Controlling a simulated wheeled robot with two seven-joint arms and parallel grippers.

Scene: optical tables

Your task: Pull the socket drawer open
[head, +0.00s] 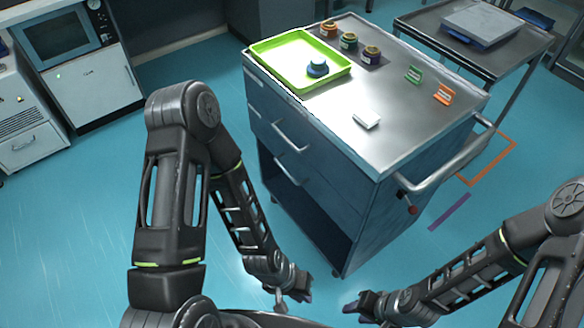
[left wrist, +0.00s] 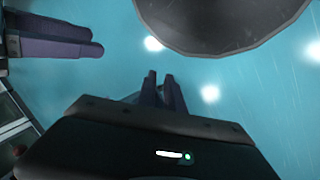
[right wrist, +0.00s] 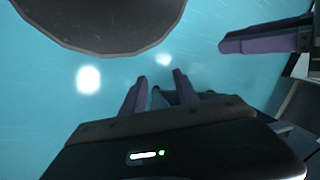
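The dark blue-grey cabinet (head: 310,190) stands in the middle of the head view, its drawers facing lower left. One drawer has a bar handle (head: 288,138), and a second bar handle (head: 290,171) is below it. The drawer fronts look flush and closed. I cannot read any label telling which is the socket drawer. My left gripper (head: 305,284) is low in front of the cabinet, apart from it; its fingers lie close together in the left wrist view (left wrist: 160,75). My right gripper (head: 350,306) is to its right, empty, its fingers parted in the right wrist view (right wrist: 160,75).
The cabinet top carries a green tray (head: 262,48) with a blue item (head: 317,68), several jars, two small holders and a white block (head: 367,120). A push handle (head: 450,168) juts from its right side. The blue floor in front is clear.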

